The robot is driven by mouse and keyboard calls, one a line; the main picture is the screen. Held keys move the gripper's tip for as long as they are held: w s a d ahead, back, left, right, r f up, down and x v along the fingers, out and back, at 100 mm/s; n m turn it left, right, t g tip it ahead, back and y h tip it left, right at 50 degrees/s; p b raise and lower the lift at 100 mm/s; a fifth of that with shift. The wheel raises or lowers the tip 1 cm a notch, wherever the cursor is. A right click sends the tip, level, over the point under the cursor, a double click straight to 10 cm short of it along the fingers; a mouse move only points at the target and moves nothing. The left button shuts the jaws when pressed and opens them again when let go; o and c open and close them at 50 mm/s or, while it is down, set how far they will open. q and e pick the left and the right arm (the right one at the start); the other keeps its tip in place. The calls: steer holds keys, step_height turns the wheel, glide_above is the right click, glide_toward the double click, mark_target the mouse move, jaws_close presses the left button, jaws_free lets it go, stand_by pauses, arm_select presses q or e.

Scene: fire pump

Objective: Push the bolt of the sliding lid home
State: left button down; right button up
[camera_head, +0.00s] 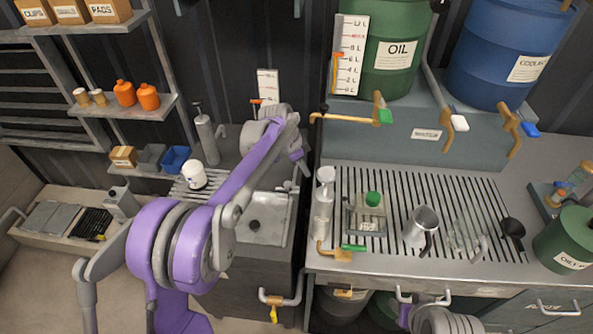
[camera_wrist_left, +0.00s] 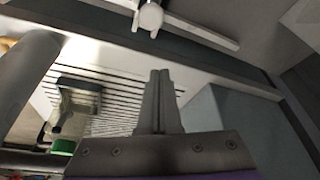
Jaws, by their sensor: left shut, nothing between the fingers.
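My left gripper (camera_head: 302,170) hangs at the end of the purple arm, over the right edge of the sink (camera_head: 268,215) in the head view. In the left wrist view its fingers (camera_wrist_left: 160,73) are together and empty. A pale rounded knob (camera_wrist_left: 150,17) on a light bar lies beyond the fingertips there, with a visible gap in the picture. I cannot tell whether this is the bolt. I cannot make out the sliding lid in either view.
Green (camera_head: 395,50) and blue (camera_head: 505,50) drums stand behind, above taps. A white jar (camera_head: 194,176) stands left of the sink.

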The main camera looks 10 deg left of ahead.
arm_select(q)
steer(key=v, duration=0.9)
steer(key=shift+a, duration=0.3)
steer(key=shift+s+r, duration=0.1)
steer(key=shift+s, duration=0.1)
steer(key=s+a+n+t+y, duration=0.15)
steer(key=s+n, duration=0.45)
steer(key=s, duration=1)
steer(key=s+a+f+n+t+y, duration=0.1)
steer(key=s+f, duration=0.3)
steer(key=s, duration=0.4)
steer(key=s+a+f+n+t+y, duration=0.1)
steer(key=s+f+n, duration=0.3)
steer(key=s, duration=0.4)
steer(key=shift+s+a+n, duration=0.3)
steer(key=shift+s, duration=0.05)
